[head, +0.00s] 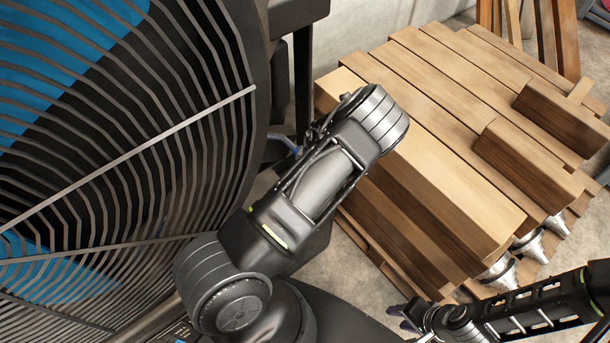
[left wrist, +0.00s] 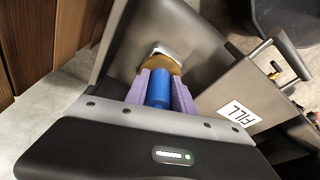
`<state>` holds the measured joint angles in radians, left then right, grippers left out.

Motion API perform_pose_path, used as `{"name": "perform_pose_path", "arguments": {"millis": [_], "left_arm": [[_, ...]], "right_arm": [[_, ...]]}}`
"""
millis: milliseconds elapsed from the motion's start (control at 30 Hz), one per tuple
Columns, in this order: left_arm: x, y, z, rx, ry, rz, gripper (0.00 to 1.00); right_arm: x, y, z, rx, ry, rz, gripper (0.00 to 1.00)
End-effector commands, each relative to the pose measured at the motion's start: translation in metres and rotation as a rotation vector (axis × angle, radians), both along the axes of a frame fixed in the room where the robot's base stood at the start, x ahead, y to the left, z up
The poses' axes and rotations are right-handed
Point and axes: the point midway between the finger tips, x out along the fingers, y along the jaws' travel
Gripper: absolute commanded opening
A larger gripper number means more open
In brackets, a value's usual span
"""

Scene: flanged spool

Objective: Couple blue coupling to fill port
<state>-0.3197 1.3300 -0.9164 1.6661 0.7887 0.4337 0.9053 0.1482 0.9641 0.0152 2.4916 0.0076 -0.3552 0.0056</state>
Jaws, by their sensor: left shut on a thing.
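The blue coupling (left wrist: 158,90) is a blue cylinder between the purple fingers of my left gripper (left wrist: 160,92), which is shut on it. Its far end points at a brass-coloured round fitting (left wrist: 176,67) with a pale piece on a dark grey housing. I cannot tell whether the coupling touches or is seated on that fitting. A white FILL label (left wrist: 238,112) is on the grey panel to the right. In the head view my left arm hides the coupling and port. My right gripper (head: 412,314) is small at the bottom; its finger gap is unclear.
A large round fan grille (head: 150,130) with blue behind it fills the left of the head view. A stack of wooden beams (head: 440,130) stands at the right, with silver cone-shaped pieces (head: 500,270) at its lower edge. Concrete floor shows between them.

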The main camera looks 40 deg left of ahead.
Motion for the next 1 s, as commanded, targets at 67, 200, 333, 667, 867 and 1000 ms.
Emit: {"name": "perform_pose_path", "arguments": {"millis": [67,200,333,667,867,1000], "left_arm": [[0.0007,0.0004,-0.0002,0.001,-0.002,0.001,0.00],[0.0007,0.0004,0.0002,0.001,-0.002,0.001,0.00],[0.0007,0.0004,0.0002,0.001,-0.002,0.001,0.00],[0.0007,0.0005,-0.0032,0.001,-0.002,0.001,0.00],[0.0006,0.0005,-0.0063,0.000,-0.001,0.002,0.00],[0.0006,0.0004,-0.0083,0.000,-0.001,0.002,0.00]], "right_arm": [[0.0001,0.0001,-0.0005,0.000,0.000,0.000,0.36],[0.0001,0.0001,-0.0002,0.001,0.000,0.000,0.36],[0.0000,0.0001,-0.0002,0.000,0.000,0.000,0.36],[0.0001,0.0000,-0.0038,0.000,0.000,0.000,0.36],[0.0000,0.0000,-0.0072,0.000,0.000,0.000,0.36],[0.0000,0.0000,-0.0093,0.000,0.000,0.000,0.36]]}}
